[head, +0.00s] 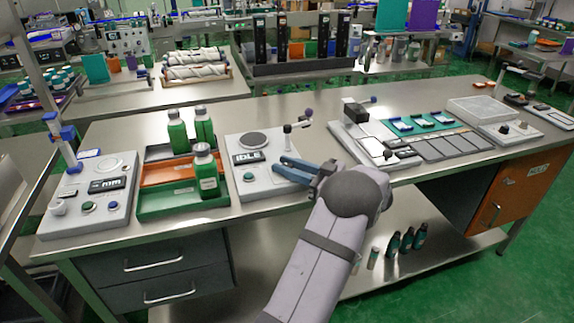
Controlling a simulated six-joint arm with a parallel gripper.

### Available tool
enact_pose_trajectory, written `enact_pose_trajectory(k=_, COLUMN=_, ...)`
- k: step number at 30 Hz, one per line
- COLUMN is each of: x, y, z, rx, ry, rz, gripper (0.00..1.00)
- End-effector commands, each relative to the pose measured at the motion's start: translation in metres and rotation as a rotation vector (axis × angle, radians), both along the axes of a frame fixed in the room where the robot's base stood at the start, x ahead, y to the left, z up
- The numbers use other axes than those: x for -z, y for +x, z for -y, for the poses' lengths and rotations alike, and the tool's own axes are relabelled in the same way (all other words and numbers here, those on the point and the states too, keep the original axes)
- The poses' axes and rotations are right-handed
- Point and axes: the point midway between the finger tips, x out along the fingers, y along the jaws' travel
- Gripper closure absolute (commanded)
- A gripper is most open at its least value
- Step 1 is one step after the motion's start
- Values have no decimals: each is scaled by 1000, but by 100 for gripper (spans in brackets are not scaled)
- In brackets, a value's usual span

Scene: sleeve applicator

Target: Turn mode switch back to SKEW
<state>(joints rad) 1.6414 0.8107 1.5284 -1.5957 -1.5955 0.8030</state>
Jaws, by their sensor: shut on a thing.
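A light grey machine (240,196) with a round dark plate on top and a display reading IDLE (247,158) stands at the middle of the bench. My gripper (279,167) reaches in from the right with its blue fingers over the right part of this machine's panel. It is shut on a small control there, which I take to be the mode switch. The fingers hide the control, so its pointer and any SKEW marking cannot be read. A green button (248,177) shows left of the fingers on the same panel.
Green bottles (207,172) stand on and behind an orange and green tray (165,200) to the left. A crank arm (290,133) rises behind my gripper. A grey device (92,200) with knobs stands at far left. Another machine (370,145) stands to the right.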

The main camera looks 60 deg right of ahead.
Motion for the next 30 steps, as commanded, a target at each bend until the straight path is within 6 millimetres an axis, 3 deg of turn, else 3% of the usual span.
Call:
enact_pose_trajectory(k=7, x=0, y=0, z=0, rx=0, ry=0, rz=1, gripper=98)
enact_pose_trajectory(k=8, x=0, y=0, z=0, rx=0, ry=0, rz=1, gripper=73)
enact_pose_trajectory(k=10, x=0, y=0, z=0, rx=0, ry=0, rz=1, gripper=57)
enact_pose_trajectory(k=22, x=0, y=-4, z=0, rx=1, ry=-1, rz=1, gripper=57)
enact_pose_trajectory(k=30, x=1, y=-36, z=0, rx=4, ry=-2, rz=1, gripper=57)
